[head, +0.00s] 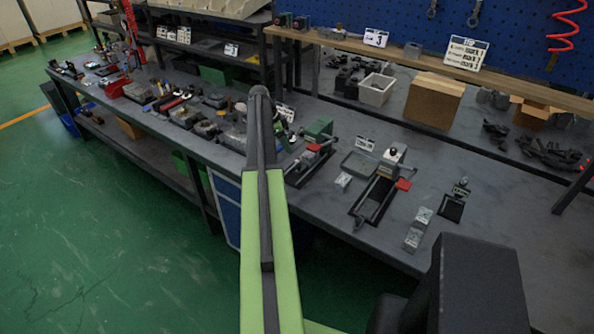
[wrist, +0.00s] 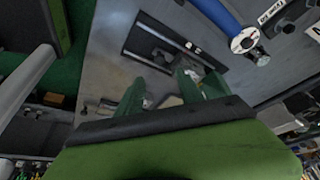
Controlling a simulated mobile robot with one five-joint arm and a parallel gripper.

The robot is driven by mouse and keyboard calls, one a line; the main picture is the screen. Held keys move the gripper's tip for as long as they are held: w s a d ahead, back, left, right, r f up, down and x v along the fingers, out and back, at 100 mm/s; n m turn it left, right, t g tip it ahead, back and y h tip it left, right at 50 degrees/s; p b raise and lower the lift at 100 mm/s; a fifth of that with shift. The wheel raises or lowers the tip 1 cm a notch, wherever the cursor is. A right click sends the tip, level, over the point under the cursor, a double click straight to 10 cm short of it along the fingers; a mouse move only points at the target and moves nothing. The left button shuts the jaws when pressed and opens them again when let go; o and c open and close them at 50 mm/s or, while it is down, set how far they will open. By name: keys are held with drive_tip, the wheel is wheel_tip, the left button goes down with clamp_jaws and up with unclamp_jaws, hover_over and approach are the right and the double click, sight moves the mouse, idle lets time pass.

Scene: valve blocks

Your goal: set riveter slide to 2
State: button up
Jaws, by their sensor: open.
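In the wrist view, a dark rail fixture (wrist: 160,42) lies on the grey bench top, with a long slot and a grey piece in it. It may be the riveter slide; I cannot read a scale or the number 2 on it. My gripper (wrist: 166,84) is open, its green fingers pointing toward the near end of this fixture. Small metal parts show between and beyond the fingers. I cannot tell whether the fingers touch anything. In the head view, my gripper is hidden behind my arm, and I cannot single out the riveter there.
The bench (head: 330,210) carries several devices, including a green-and-red one (head: 318,135) and a black tray device (head: 375,200). A cardboard box (head: 433,103) stands behind.

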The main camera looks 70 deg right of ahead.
sight(298, 165)
drive_tip(key=b+x, duration=0.9)
drive_tip(key=x, duration=0.2)
drive_tip(key=shift+f, duration=0.4)
drive_tip(key=shift+d+r, duration=0.1)
drive_tip(key=c, duration=0.9)
clamp_jaws()
